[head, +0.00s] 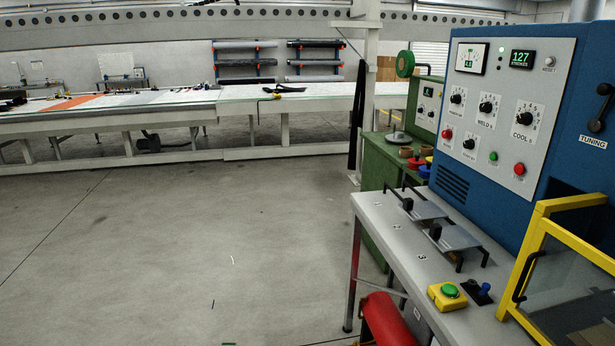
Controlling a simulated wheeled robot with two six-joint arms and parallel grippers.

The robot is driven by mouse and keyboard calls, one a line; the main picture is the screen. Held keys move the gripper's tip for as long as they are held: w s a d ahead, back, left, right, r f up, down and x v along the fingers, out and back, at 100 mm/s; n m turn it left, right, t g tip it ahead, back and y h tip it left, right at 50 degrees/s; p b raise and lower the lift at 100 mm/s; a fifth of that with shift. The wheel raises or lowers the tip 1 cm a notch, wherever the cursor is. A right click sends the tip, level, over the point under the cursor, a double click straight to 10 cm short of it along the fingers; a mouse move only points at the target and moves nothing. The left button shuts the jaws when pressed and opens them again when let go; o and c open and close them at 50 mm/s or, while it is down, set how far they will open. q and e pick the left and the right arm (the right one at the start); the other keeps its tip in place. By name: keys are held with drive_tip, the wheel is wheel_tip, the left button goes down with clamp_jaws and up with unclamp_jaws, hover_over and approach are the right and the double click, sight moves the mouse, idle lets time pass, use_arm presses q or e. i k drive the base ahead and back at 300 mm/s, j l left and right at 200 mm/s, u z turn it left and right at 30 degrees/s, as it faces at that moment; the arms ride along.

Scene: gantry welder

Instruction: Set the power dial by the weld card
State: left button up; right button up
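A blue welder cabinet with a pale control panel (532,80) stands at the right. The panel has several black dials: one at upper left (456,98), the WELD dial (486,107), the COOL dial (525,118) and a lower dial (469,143). The labels of the upper left and lower dials are too blurred to read, so I cannot tell which one is the power dial. I cannot make out a weld card. Neither of my grippers is in view.
A grey bench (385,218) with a green button on a yellow box (447,293) stands before the cabinet. A yellow-framed guard (560,235) is at lower right, a red cylinder (385,322) below the bench. Open floor (200,240) lies left.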

sight(456, 99)
drive_tip(key=i+j+u, duration=0.1)
drive_tip(key=i, duration=0.6)
drive_tip(key=i+j, duration=0.25)
drive_tip(key=i, duration=0.5)
drive_tip(key=i+j+z, duration=0.1)
drive_tip(key=i+z, duration=0.15)
drive_tip(key=z, duration=0.15)
drive_tip(key=i+j+z, duration=0.15)
drive_tip(key=z, duration=0.3)
drive_tip(key=i+j+z, duration=0.25)
drive_tip(key=z, duration=0.15)
drive_tip(key=i+j+z, duration=0.15)
drive_tip(key=z, duration=0.3)
drive_tip(key=j, duration=0.1)
